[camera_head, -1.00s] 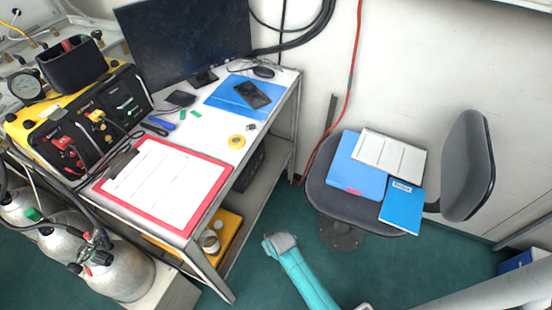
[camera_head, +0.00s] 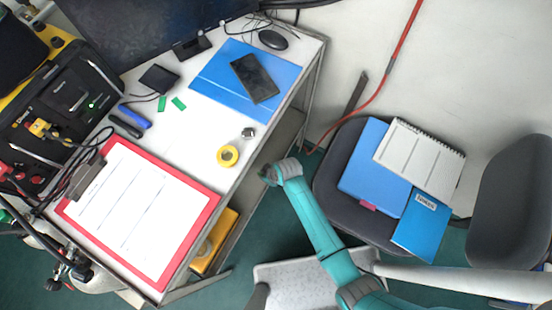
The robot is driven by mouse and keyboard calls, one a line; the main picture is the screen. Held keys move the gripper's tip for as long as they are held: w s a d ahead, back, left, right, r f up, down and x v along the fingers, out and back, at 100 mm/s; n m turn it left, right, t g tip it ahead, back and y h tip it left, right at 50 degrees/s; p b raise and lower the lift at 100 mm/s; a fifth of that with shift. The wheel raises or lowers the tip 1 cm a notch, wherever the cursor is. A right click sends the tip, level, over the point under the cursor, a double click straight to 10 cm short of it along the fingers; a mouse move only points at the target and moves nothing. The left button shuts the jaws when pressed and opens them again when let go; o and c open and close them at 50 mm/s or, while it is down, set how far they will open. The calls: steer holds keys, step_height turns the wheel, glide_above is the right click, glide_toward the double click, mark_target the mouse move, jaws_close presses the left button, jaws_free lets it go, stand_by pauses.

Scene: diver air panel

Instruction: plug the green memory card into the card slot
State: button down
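Two small green pieces lie flat on the white desk, a left one (camera_head: 162,103) and a right one (camera_head: 179,103). They look like memory cards, but I cannot tell them apart by detail. A dark box with a cable (camera_head: 159,79) lies just behind them. The black panel (camera_head: 75,100) at the left has a slot-like opening and a small green light; I cannot tell for sure which opening is the card slot. My gripper (camera_head: 268,173), at the end of my teal arm, is beyond the desk's right edge, apart from the cards. Its fingers are too small to read.
A red clipboard (camera_head: 206,224), yellow tape roll (camera_head: 228,156), small metal piece (camera_head: 249,133), blue folder (camera_head: 215,84) with a phone (camera_head: 255,78), and blue-black tools (camera_head: 134,117) lie on the desk. A chair (camera_head: 335,170) holding folders stands right.

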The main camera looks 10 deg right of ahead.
steer(key=shift+w+a+n, duration=0.15)
steer(key=shift+a+n, duration=0.15)
steer(key=shift+w+a, duration=0.75)
steer(key=shift+a, duration=0.25)
steer(key=shift+w+a, duration=0.75)
steer(key=shift+a, duration=0.2)
steer(key=shift+w+a, duration=0.75)
steer(key=shift+a, duration=0.2)
stand_by(2.7)
